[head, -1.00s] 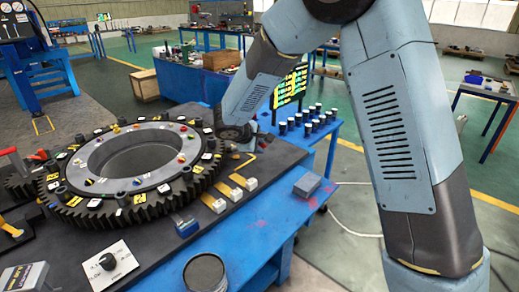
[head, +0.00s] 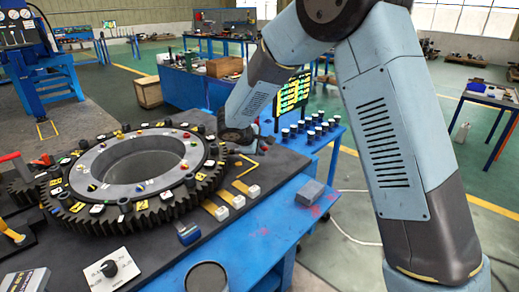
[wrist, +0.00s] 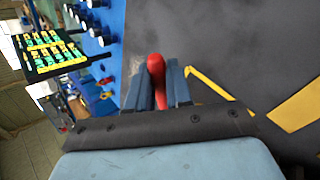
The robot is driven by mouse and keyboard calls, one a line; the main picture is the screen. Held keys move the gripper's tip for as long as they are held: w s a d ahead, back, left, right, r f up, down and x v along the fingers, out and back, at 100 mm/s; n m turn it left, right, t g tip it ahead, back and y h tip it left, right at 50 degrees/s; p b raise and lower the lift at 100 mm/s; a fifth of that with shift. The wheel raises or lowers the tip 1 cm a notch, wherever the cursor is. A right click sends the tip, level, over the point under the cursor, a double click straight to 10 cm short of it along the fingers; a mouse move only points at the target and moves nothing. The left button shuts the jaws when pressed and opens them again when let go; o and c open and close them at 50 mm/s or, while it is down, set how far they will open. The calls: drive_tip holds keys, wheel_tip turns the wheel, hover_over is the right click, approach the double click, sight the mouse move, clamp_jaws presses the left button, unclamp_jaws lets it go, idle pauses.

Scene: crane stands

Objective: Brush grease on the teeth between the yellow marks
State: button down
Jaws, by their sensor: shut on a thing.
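The large dark toothed gear ring (head: 57,214) lies flat on the bench, with a grey inner ring and many small labels and coloured caps on top. Several labels are yellow; which ones mark the teeth is too small to tell. My gripper (wrist: 160,82) is shut on a red handle (wrist: 156,62), seen between its two blue-grey fingers in the wrist view. The rest of the held tool is hidden, so I cannot tell whether it has bristles. In the head view my gripper (head: 258,145) is low over the bench, beside the gear's right edge. An open round tin (head: 206,278) stands at the front.
A dial box (head: 109,268), a small blue block (head: 188,233) and white blocks on yellow strips (head: 238,200) lie around the gear. Several dark cups (head: 310,128) stand on a blue side table. A grey box (head: 310,192) sits at the bench's right.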

drive_tip(key=shift+s+d, duration=0.35)
drive_tip(key=shift+s, duration=1.4)
drive_tip(key=shift+s+d, duration=0.3)
drive_tip(key=shift+s, duration=1.45)
drive_tip(key=shift+s+d, duration=0.35)
drive_tip(key=shift+s, duration=1.4)
drive_tip(key=shift+d, duration=0.15)
drive_tip(key=shift+w+d, duration=0.2)
drive_tip(key=shift+d, duration=0.75)
drive_tip(key=shift+w+d, duration=0.2)
drive_tip(key=shift+d, duration=0.75)
drive_tip(key=shift+w+d, duration=0.2)
drive_tip(key=shift+d, duration=0.75)
drive_tip(key=shift+w+d, duration=0.2)
drive_tip(key=shift+d, duration=0.55)
drive_tip(key=shift+w+d, duration=0.15)
drive_tip(key=shift+d, duration=0.55)
drive_tip(key=shift+r, duration=0.15)
